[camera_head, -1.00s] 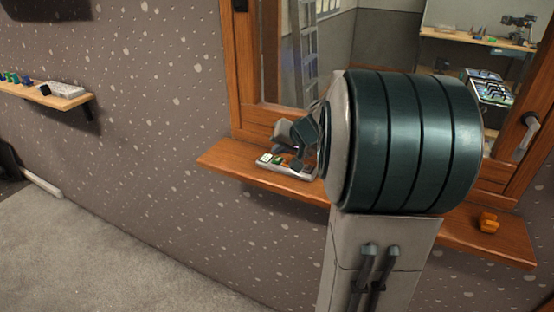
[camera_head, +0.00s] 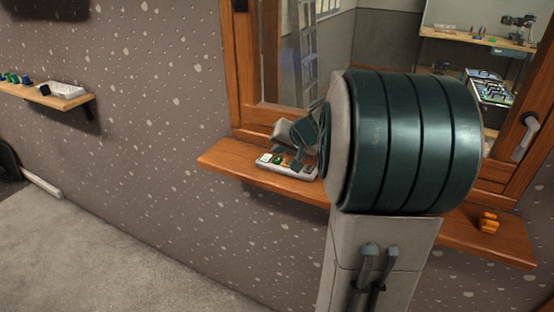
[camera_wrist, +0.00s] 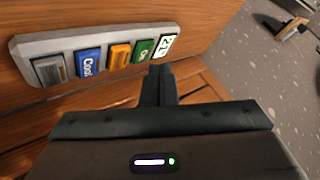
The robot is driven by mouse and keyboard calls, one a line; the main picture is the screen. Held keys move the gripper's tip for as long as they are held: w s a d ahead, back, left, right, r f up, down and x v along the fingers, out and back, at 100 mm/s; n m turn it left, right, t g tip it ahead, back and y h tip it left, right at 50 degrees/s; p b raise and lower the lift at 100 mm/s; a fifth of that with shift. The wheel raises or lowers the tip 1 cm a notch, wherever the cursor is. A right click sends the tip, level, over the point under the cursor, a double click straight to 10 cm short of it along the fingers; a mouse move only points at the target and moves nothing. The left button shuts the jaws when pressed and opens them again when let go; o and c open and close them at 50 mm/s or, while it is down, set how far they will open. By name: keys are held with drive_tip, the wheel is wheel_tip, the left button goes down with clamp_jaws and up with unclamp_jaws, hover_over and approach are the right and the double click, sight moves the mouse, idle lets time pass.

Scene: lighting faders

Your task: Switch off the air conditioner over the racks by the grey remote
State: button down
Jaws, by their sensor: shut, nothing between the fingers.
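A light grey remote (camera_wrist: 95,34) fills the upper left of the wrist view. It bears a grey key (camera_wrist: 50,70), a blue key marked "Cool" (camera_wrist: 89,61), an orange key (camera_wrist: 119,53), a green key (camera_wrist: 143,50) and a white display (camera_wrist: 166,45) that seems to read 21. In the head view the remote (camera_head: 290,171) lies on the wooden sill. My gripper (camera_wrist: 159,70) is shut and empty, its tips just short of the green key and the display. I cannot tell whether they touch. The air conditioner is not recognisable in view.
The wooden sill (camera_head: 228,162) runs below a window, with an orange object (camera_head: 488,222) at its right. A wall shelf (camera_head: 62,101) at the left holds a white item and several small coloured things. My arm hides the sill's middle. Open floor lies at lower left.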

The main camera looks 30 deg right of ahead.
drive_tip(key=shift+f, duration=0.15)
drive_tip(key=shift+f+b, duration=0.35)
drive_tip(key=shift+b, duration=0.45)
drive_tip(key=shift+f+b, duration=0.25)
drive_tip(key=shift+b, duration=0.2)
drive_tip(key=shift+r, duration=0.1)
idle(0.6)
drive_tip(key=shift+r+p, duration=0.3)
drive_tip(key=shift+r, duration=0.35)
wheel_tip(320, 180, up, 5)
drive_tip(key=p, duration=0.3)
idle(0.8)
